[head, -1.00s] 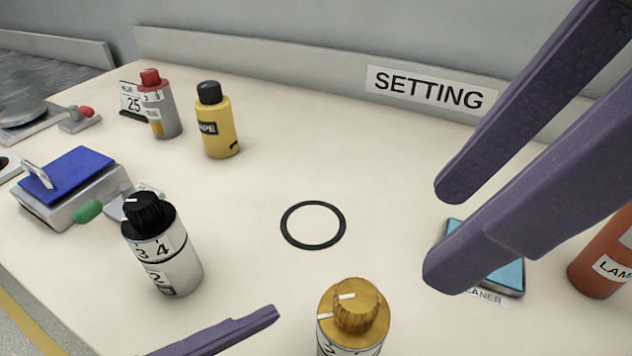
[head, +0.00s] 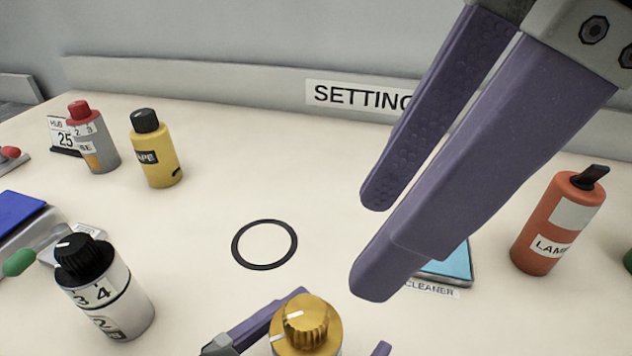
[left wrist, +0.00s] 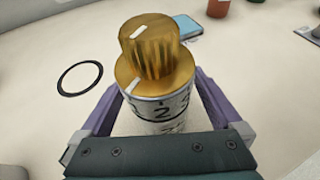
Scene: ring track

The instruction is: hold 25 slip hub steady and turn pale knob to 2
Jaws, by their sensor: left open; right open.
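A hub with a ribbed gold knob (head: 305,325) stands at the bottom centre in the head view. In the left wrist view its white body (left wrist: 150,115) shows a 2 in front, and white marks show on the knob and collar. My left gripper (head: 341,322) is open, with a finger on either side of this body; I cannot tell whether they touch it. My right gripper (head: 371,250) is open and empty above the table, up and right of the gold knob. A slip reading HUB 25 (head: 63,138) stands beside a grey hub with a red knob (head: 95,140). No clearly pale knob shows.
A black-knobbed white hub (head: 110,295) stands at left and a yellow bottle (head: 157,155) behind it. A black ring (head: 236,245) lies on the clear middle. An orange LAMP bottle (head: 555,225) and a blue-topped CLEANER pad (head: 458,265) are at right.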

